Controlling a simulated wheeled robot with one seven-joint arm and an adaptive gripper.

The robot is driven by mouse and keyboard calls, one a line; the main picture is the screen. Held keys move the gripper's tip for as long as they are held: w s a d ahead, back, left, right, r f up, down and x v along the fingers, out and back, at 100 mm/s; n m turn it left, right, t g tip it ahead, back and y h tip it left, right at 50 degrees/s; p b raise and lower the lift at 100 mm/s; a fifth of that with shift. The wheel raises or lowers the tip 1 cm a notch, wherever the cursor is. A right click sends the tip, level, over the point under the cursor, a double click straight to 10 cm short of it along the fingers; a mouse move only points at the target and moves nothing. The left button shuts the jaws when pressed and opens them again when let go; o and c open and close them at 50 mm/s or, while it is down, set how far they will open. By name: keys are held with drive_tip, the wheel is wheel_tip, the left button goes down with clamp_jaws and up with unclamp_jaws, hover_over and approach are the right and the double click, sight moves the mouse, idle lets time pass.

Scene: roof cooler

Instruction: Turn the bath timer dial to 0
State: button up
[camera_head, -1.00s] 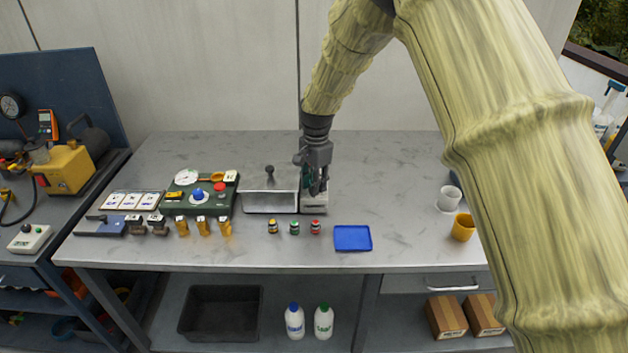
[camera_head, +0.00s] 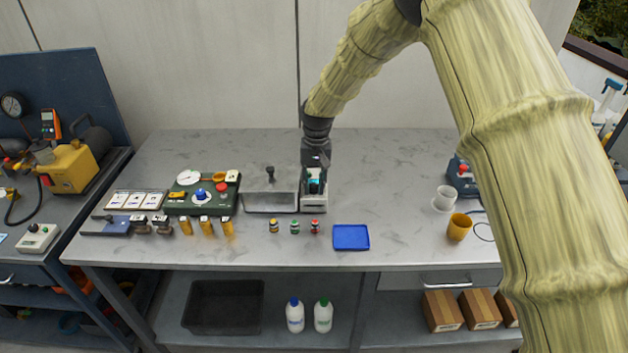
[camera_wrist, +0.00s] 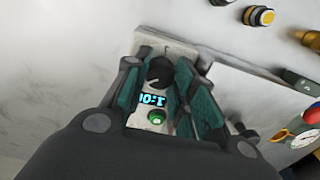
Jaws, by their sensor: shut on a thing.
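The bath timer is a small pale box (camera_head: 314,202) against the right side of the metal bath (camera_head: 270,192). In the wrist view, the timer's pale casing (camera_wrist: 170,45) carries a dark round dial (camera_wrist: 158,72), a lit cyan display (camera_wrist: 152,99) and a green button (camera_wrist: 156,117). I cannot read the display with certainty, and no dial mark shows clearly. My gripper (camera_head: 315,178) points down over the timer. In the wrist view, my gripper (camera_wrist: 160,75) has its teal-padded fingers on either side of the dial, shut on it. The fingers partly hide the casing.
A green panel (camera_head: 210,208) with knobs stands left of the bath. A white cup (camera_head: 445,196) and a yellow cup (camera_head: 459,227) stand right.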

sight(314, 184)
drive_tip(key=n+p, duration=0.1)
drive_tip(key=n, duration=0.4)
drive_tip(key=shift+w+n, duration=0.1)
drive_tip(key=shift+n, duration=0.2)
drive_tip(key=n+p, duration=0.1)
drive_tip(key=n, duration=0.3)
drive_tip(key=shift+n, duration=0.3)
drive_tip(key=shift+a, duration=0.1)
drive_tip(key=o, duration=1.1)
drive_tip(key=shift+c, duration=0.2)
drive_tip(key=shift+r, duration=0.1)
drive_tip(key=shift+w+r, duration=0.15)
drive_tip(key=shift+r, duration=3.75)
